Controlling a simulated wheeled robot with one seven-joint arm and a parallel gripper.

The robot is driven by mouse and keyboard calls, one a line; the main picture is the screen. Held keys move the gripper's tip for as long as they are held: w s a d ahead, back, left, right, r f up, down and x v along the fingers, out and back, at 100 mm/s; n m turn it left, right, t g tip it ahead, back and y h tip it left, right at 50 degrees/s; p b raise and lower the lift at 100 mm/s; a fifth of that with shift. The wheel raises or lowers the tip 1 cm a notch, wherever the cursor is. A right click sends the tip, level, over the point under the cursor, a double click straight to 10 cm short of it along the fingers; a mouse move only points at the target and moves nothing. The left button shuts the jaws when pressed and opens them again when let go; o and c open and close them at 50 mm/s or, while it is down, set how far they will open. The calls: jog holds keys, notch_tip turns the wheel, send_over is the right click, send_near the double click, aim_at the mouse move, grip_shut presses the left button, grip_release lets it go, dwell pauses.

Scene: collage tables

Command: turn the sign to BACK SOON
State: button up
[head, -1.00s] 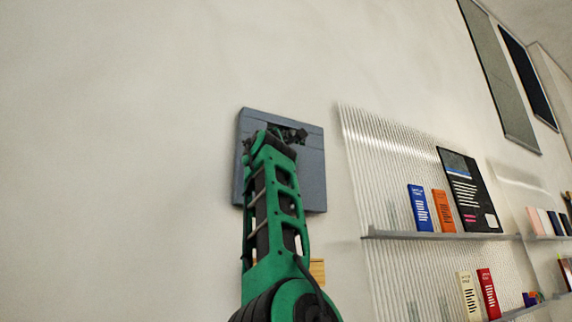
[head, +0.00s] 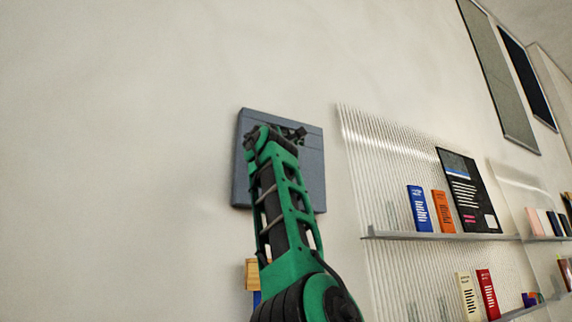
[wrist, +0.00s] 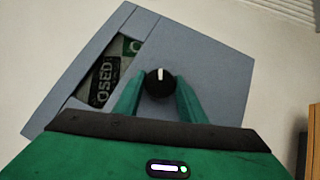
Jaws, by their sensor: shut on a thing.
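The sign is a blue-grey square box (head: 313,180) fixed on the pale wall. It fills much of the wrist view (wrist: 222,82), tilted there. Its slot window (wrist: 100,88) shows white letters "OSED" on a dark field, with a green field carrying part of a white letter beside it. A round black knob (wrist: 160,86) with a white mark stands on the box face. The mark points up in the wrist view. My gripper (wrist: 158,94) is shut on the knob, one green finger on each side. In the head view my arm hides the knob and most of the window.
Right of the sign, a ribbed panel (head: 372,185) carries a shelf (head: 440,236) with a blue book (head: 419,208), an orange book (head: 444,211) and a black poster (head: 468,190). A wooden thing (head: 252,275) shows below, partly behind my arm. The wall left of the sign is bare.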

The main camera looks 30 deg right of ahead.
jog(key=o, duration=1.1)
jog(key=shift+c, duration=0.2)
jog(key=shift+a, duration=0.2)
jog(key=v, duration=1)
jog(key=shift+s+f, duration=0.15)
jog(key=shift+s, duration=0.05)
